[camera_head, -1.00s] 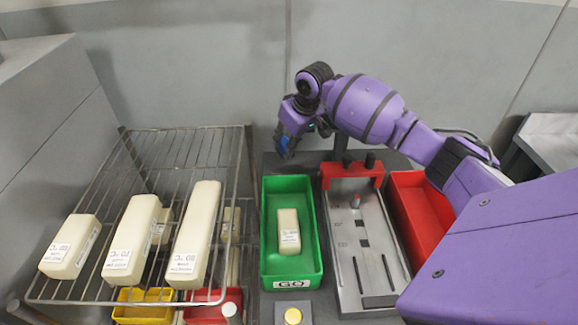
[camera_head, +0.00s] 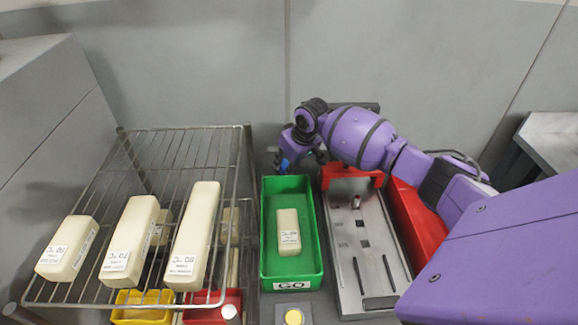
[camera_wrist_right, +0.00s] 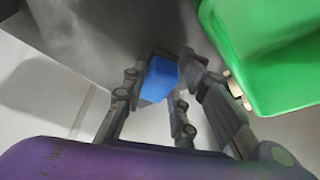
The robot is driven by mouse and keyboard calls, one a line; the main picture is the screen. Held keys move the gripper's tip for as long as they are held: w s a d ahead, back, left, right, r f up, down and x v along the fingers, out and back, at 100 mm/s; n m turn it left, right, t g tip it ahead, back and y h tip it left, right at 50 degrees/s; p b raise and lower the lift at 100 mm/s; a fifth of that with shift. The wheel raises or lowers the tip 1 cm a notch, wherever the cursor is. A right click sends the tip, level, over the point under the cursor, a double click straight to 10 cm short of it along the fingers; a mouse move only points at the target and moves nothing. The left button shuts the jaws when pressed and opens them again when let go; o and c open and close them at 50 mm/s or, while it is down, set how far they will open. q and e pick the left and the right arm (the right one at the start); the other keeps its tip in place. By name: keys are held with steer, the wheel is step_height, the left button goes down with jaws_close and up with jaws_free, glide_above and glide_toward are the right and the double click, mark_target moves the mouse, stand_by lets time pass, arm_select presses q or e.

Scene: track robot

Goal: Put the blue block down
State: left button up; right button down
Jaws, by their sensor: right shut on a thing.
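The blue block (camera_wrist_right: 160,79) is between the fingers of my right gripper (camera_wrist_right: 160,88) in the right wrist view, and the gripper is shut on it. In the head view a small part of the blue block (camera_head: 284,164) shows at my right gripper (camera_head: 283,165), just behind the far end of the green bin (camera_head: 311,240). The fingers are small and partly hidden there. I cannot tell whether the block touches the surface below it. My left gripper is in neither view.
The green bin holds a cream block (camera_head: 288,232). Right of it are a metal fixture (camera_head: 350,270) with a red end and a red bin (camera_head: 413,225). A wire rack (camera_head: 180,150) with several cream blocks stands left. Yellow (camera_head: 140,316) and red bins sit below it.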

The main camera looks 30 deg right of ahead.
steer(key=c, duration=1.4)
jaws_free()
steer(key=shift+f, duration=0.1)
arm_select(q)
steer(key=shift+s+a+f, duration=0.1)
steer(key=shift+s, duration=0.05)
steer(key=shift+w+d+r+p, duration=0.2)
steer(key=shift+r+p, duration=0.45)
steer(key=shift+p, duration=0.05)
arm_select(e)
steer(key=v, duration=1.2)
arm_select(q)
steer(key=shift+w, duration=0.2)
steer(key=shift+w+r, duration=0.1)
arm_select(e)
steer(key=shift+s, duration=0.1)
